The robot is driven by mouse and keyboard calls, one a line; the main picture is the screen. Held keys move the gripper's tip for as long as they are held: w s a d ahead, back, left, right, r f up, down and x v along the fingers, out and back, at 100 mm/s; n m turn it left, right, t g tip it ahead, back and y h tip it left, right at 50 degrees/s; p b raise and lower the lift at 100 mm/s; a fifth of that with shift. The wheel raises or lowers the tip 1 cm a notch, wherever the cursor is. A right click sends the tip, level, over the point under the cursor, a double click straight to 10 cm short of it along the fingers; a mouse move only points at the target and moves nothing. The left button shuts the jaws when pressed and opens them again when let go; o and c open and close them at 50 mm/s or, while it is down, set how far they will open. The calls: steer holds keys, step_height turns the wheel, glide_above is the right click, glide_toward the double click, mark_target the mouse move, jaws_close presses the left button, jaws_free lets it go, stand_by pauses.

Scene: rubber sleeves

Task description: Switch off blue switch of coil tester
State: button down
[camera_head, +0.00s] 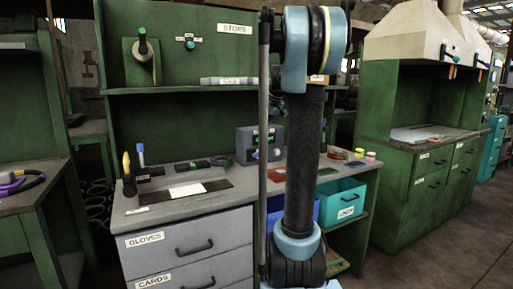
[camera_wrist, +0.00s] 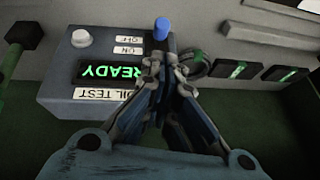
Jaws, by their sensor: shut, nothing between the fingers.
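The coil tester (camera_head: 246,148) is a grey box on the workbench, partly hidden behind my arm in the head view. In the wrist view the coil tester (camera_wrist: 60,98) fills the left, upside down, with a green READY display (camera_wrist: 112,72), OFF and ON labels and a white round knob (camera_wrist: 81,38). The blue switch (camera_wrist: 161,27) stands out just beyond my fingertips. My gripper (camera_wrist: 160,58) is shut and empty, its tips close to the blue switch; I cannot tell whether they touch it. My gripper cannot be made out in the head view.
The workbench (camera_head: 220,201) holds a white card (camera_head: 187,190), small tools and black items. A blue bin (camera_head: 341,201) sits below at the right. Drawers (camera_head: 190,243) fill the front left. A green hood cabinet (camera_head: 415,180) stands at the right, with open floor before it.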

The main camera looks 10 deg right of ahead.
steer(key=shift+w+d+r, duration=0.1)
steer(key=shift+w+r, duration=0.05)
steer(key=shift+w, duration=0.25)
glide_above(255, 156)
steer(key=w+d, duration=0.1)
steer(key=w, duration=0.2)
step_height(255, 156, down, 9)
steer(key=shift+s+d, duration=0.15)
